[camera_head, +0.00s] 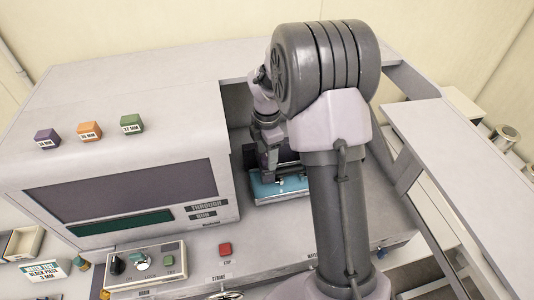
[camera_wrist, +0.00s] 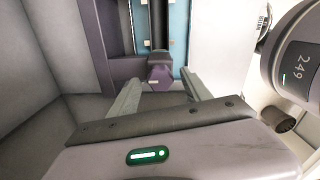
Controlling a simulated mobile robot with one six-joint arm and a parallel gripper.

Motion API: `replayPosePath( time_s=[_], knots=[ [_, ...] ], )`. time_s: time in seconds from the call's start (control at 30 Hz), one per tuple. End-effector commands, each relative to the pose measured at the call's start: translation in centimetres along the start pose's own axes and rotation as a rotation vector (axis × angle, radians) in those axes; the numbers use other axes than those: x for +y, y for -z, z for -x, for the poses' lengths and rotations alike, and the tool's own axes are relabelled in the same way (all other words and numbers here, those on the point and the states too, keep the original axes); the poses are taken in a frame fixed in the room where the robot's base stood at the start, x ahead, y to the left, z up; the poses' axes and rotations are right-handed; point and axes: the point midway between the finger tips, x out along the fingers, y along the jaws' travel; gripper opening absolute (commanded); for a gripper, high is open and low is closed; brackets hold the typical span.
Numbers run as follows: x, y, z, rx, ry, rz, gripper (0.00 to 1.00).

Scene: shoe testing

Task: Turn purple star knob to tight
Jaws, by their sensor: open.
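The purple knob (camera_wrist: 160,77) shows in the wrist view at the end of a dark vertical bar, in front of a light blue panel. Its outline looks faceted; a small pale mark is on its face. My gripper (camera_wrist: 163,92) is open, one finger to the left of the knob and one to the right. Gaps show between knob and fingers, and I cannot tell how deep the knob sits between them. In the head view my gripper (camera_head: 268,172) is inside the machine's recess, by the blue plate (camera_head: 292,186); the knob cannot be made out there.
Purple frame parts (camera_wrist: 95,45) stand left of the knob, close to my left finger. The recess wall (camera_head: 230,120) is left of my arm. A control box (camera_head: 146,264) with knobs and a red button (camera_head: 225,249) are on the front ledge. Three coloured blocks (camera_head: 89,130) sit on the machine.

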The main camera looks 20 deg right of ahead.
Motion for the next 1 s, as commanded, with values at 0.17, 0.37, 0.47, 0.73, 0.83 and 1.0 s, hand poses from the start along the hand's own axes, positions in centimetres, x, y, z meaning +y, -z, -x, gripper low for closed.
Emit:
replayPosePath(
  time_s=[0.17, 0.37, 0.47, 0.73, 0.83, 1.0],
  knots=[
    [0.00, 0.00, 0.03, 0.000, 0.000, 0.000, 0.53],
    [0.00, 0.00, 0.05, 0.000, 0.000, 0.000, 0.14],
    [0.00, -0.01, 0.05, 0.000, 0.000, 0.000, 0.00],
    [0.01, -0.01, 0.03, 0.000, 0.000, -0.034, 0.00],
    [0.02, -0.01, 0.01, 0.000, 0.000, -0.080, 0.00],
    [0.03, -0.02, -0.03, 0.000, 0.000, -0.202, 0.00]
  ],
)
